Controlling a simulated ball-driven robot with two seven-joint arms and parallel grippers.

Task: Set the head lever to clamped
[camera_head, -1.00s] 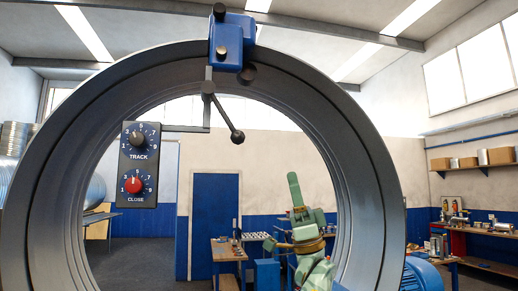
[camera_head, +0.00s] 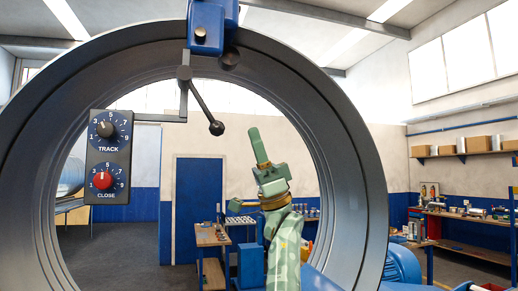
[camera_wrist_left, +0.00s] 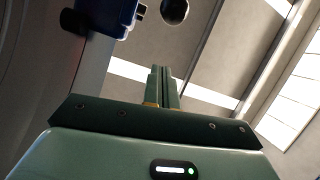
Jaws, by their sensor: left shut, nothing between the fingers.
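The head lever (camera_head: 201,101) is a dark rod with a black ball at its end. It hangs from a pivot on a grey bracket below the blue head (camera_head: 207,27) at the top of the ring, and slants down to the right. My left gripper (camera_head: 260,147) is shut and empty, pointing up inside the ring opening in the picture. It shows to the right of and a little below the lever's ball, apart from it. The left wrist view shows its closed fingers (camera_wrist_left: 164,84) and part of the blue head (camera_wrist_left: 106,15). My right gripper is not in view.
A dial panel (camera_head: 109,157) with a TRACK knob and a red CLOSE knob hangs left of the lever. The big grey ring (camera_head: 352,160) surrounds the opening. A blue motor-like housing (camera_head: 402,264) sits at lower right. Workbenches and a blue door (camera_head: 198,210) stand behind.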

